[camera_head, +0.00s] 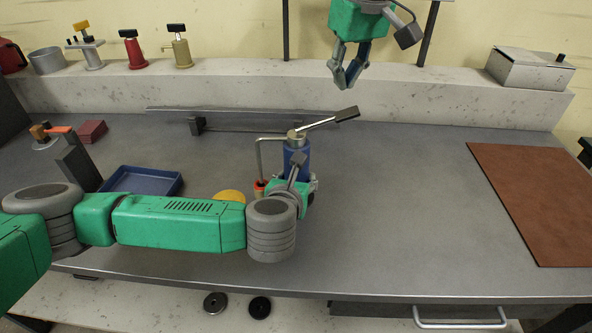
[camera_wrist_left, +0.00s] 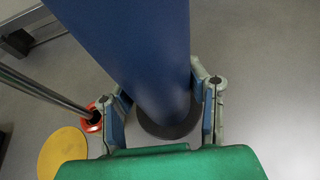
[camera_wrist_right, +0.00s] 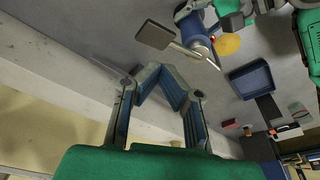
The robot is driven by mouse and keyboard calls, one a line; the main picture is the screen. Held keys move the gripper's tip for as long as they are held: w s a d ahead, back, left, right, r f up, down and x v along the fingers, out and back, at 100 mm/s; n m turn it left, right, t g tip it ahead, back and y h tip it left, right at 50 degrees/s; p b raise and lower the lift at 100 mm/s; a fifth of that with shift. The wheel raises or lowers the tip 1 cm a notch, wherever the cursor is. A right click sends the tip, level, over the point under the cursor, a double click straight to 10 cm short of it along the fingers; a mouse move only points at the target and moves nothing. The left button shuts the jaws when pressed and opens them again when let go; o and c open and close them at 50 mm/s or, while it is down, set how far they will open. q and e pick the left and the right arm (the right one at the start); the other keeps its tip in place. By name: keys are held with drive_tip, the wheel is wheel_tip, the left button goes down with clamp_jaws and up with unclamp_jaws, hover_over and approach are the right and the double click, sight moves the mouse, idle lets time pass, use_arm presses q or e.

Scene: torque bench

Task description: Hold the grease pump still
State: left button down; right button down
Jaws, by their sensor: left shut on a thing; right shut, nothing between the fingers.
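The grease pump has a blue cylinder (camera_head: 296,158), a metal cap and a lever with a dark grip (camera_head: 346,114). It stands upright on the bench. A bent pipe runs down its left side to a small red fitting (camera_wrist_left: 92,118). My left gripper (camera_head: 296,190) is shut around the lower part of the pump; its two fingers flank the blue cylinder (camera_wrist_left: 150,60) in the left wrist view. My right gripper (camera_head: 345,84) hangs above the back of the bench, shut and empty. The right wrist view shows the pump's blue body (camera_wrist_right: 194,30) and grip from above.
A yellow disc (camera_head: 230,195) lies left of the pump, partly behind my left arm. A blue tray (camera_head: 142,181) is farther left. A brown mat (camera_head: 540,200) lies at the right. A metal box (camera_head: 528,68) sits on the back ledge. The bench between pump and mat is clear.

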drive_tip(key=shift+r, duration=0.75)
use_arm(q)
drive_tip(key=c, duration=0.8)
unclamp_jaws()
drive_tip(key=shift+s, duration=0.15)
